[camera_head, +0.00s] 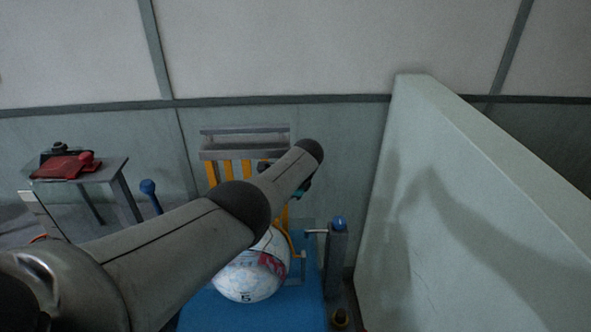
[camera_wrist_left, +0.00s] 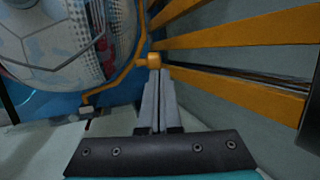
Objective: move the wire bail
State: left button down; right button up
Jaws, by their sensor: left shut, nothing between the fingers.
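The wire bail is a bent orange rod beside the ball; it shows in the head view (camera_head: 291,243) and in the left wrist view (camera_wrist_left: 121,75). The white ball with red and grey marks (camera_head: 246,281) sits on the blue base (camera_head: 205,310) and fills the upper left of the wrist view (camera_wrist_left: 65,40). My left gripper (camera_wrist_left: 157,80) is shut and empty, its fingertips close to the orange knob (camera_wrist_left: 152,60) on the rod. I cannot tell whether they touch. In the head view my left arm hides the fingers. My right gripper is not in view.
Orange upright bars (camera_head: 228,170) under a grey crosspiece (camera_head: 245,143) stand behind the ball. A grey post with a blue cap (camera_head: 336,255) stands right of the ball. A pale partition (camera_head: 470,210) closes off the right. A small table (camera_head: 105,172) stands left.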

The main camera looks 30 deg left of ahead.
pick_arm(q)
jog(key=w+p+v, duration=0.1)
jog(key=p+v, duration=0.3)
jog(key=v, duration=0.6)
jog(key=shift+r, duration=0.3)
